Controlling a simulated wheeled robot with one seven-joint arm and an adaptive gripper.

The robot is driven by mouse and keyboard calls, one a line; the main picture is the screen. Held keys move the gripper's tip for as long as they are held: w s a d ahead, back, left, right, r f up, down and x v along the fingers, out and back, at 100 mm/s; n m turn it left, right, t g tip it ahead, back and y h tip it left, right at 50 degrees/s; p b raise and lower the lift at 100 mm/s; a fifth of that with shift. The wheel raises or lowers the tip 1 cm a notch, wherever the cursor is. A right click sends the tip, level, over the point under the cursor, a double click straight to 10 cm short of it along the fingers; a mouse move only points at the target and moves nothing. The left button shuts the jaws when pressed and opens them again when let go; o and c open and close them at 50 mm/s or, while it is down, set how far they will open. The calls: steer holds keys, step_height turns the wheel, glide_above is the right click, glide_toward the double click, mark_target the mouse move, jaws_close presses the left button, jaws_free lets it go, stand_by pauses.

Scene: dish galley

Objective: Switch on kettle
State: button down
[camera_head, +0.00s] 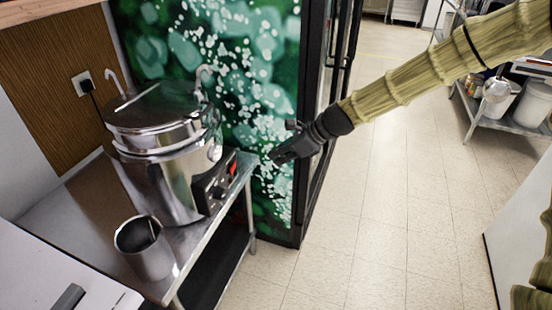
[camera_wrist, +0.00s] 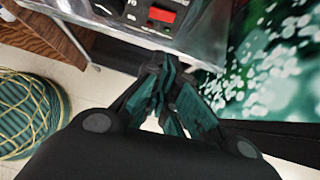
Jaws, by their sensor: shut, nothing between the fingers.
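The kettle (camera_head: 165,165) is a large shiny metal urn with a lid, standing on a metal side table at the left in the head view. Its dark control panel (camera_head: 215,185) faces right and carries a red switch (camera_head: 232,168). In the wrist view the red switch (camera_wrist: 161,15) shows at the top, beside a dial and white markings. My gripper (camera_head: 276,158) is shut and empty, to the right of the panel and apart from it. In the wrist view my gripper (camera_wrist: 163,75) points toward the panel's lower edge, below the switch. I cannot tell whether the switch is on.
A metal cup (camera_head: 146,250) stands on the metal table (camera_head: 205,240) in front of the kettle. A wall socket (camera_head: 84,84) with a plug is behind. A dark-framed glass door (camera_head: 318,120) stands close behind my gripper.

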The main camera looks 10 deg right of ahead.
mark_target(233, 168)
stand_by(0.3)
steer(key=shift+s+f+n+g+y+b, duration=0.2)
steer(key=shift+s+b, duration=0.15)
steer(key=shift+b, duration=0.15)
steer(key=shift+s+f+n+g+y+b, duration=0.1)
steer(key=shift+s+n+b, duration=0.1)
steer(key=shift+s+b, duration=0.25)
steer(key=a+r+x, duration=0.2)
steer(key=x, duration=1)
steer(key=shift+w+a+p, duration=0.25)
steer(key=shift+w+p, duration=0.05)
steer(key=shift+w, duration=0.15)
steer(key=shift+a, duration=0.1)
